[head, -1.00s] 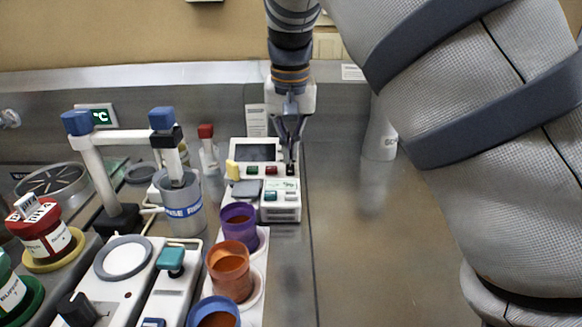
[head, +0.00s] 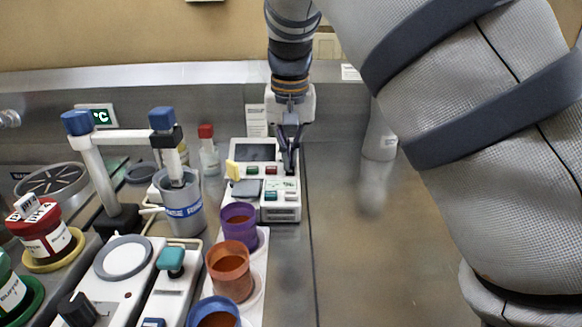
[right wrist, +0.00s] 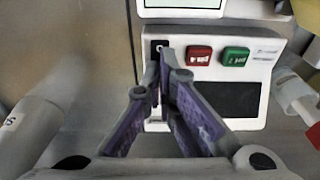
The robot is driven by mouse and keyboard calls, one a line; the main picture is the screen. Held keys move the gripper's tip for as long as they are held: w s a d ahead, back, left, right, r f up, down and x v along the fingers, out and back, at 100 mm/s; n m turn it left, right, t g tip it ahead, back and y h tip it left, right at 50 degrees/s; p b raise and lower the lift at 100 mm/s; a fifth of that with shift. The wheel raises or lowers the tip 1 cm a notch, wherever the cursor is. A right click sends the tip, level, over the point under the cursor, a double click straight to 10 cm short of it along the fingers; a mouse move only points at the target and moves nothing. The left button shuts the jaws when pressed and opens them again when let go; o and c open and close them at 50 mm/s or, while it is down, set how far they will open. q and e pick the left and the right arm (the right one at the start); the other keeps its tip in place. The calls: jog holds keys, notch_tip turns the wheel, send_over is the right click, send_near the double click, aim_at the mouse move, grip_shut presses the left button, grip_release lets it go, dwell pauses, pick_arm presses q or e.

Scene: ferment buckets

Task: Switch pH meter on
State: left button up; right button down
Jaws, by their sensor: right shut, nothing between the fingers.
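The pH meter (head: 255,152) is a white box with a grey screen in the head view, standing at the back centre. The right wrist view shows its front panel (right wrist: 262,62) with a black switch (right wrist: 159,47), a red button (right wrist: 199,55) and a green button (right wrist: 236,56). My right gripper (head: 289,168) is shut and empty, pointing down at the right side of the panel. In the right wrist view its fingertips (right wrist: 166,62) are right at the black switch and partly cover it; I cannot tell whether they touch. My left gripper is not in view.
Purple (head: 238,219), orange (head: 230,270) and blue (head: 216,313) cups stand in front of the meter. A grey beaker (head: 184,208) and probe stand (head: 97,172) are to the left, with a red buffer jar (head: 42,232). The bench right of the meter is mostly clear.

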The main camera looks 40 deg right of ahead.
jog(key=shift+f, duration=0.3)
jog(key=shift+r, duration=3.55)
jog(key=shift+f, duration=0.1)
